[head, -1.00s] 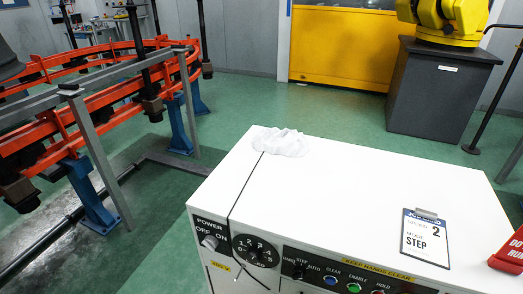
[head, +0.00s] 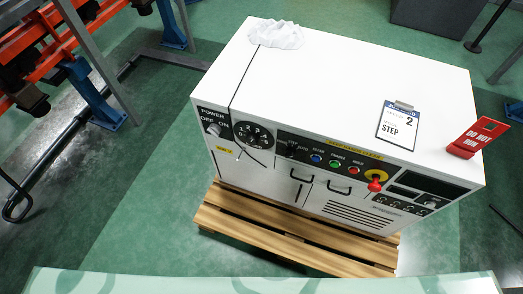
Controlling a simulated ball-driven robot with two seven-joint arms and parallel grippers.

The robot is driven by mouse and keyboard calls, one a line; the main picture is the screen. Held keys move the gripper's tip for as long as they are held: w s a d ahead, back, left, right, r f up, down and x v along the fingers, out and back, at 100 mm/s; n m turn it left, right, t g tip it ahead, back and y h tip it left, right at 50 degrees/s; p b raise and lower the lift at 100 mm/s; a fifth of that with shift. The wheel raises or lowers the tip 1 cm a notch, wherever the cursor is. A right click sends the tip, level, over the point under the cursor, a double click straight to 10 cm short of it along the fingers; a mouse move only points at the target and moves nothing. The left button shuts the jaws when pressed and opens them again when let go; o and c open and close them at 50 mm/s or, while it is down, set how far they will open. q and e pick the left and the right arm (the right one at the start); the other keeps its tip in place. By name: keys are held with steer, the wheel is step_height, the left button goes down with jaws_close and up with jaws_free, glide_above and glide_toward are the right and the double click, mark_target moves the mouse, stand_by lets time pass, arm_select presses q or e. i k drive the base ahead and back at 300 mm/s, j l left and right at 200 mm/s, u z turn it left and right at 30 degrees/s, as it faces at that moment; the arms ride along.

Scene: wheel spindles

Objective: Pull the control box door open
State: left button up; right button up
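The white control box (head: 340,70) stands on a wooden pallet in the head view. Its front carries a power switch (head: 214,129), a black numbered dial (head: 253,134), colored buttons and a red knob on a yellow ring (head: 375,184). Below the panel are the front doors, with one dark handle (head: 301,176) left of a vertical seam and another dark handle (head: 340,188) right of it. The doors look shut. Neither of my grippers is in view.
A clipboard card (head: 398,125), a red "do not run" sign (head: 477,137) and a white cloth (head: 276,34) lie on the box top. The wooden pallet (head: 290,236) sticks out in front. Orange rails (head: 40,50) stand at left. Green floor is clear left of the box.

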mark_target(266, 181)
steer(key=k+l, duration=0.2)
steer(key=l, duration=0.2)
steer(key=k+l, duration=0.2)
steer(key=l, duration=0.25)
steer(key=i+l, duration=0.1)
steer(key=l, duration=0.15)
steer(key=i+l+u, duration=0.1)
steer(key=l, duration=0.2)
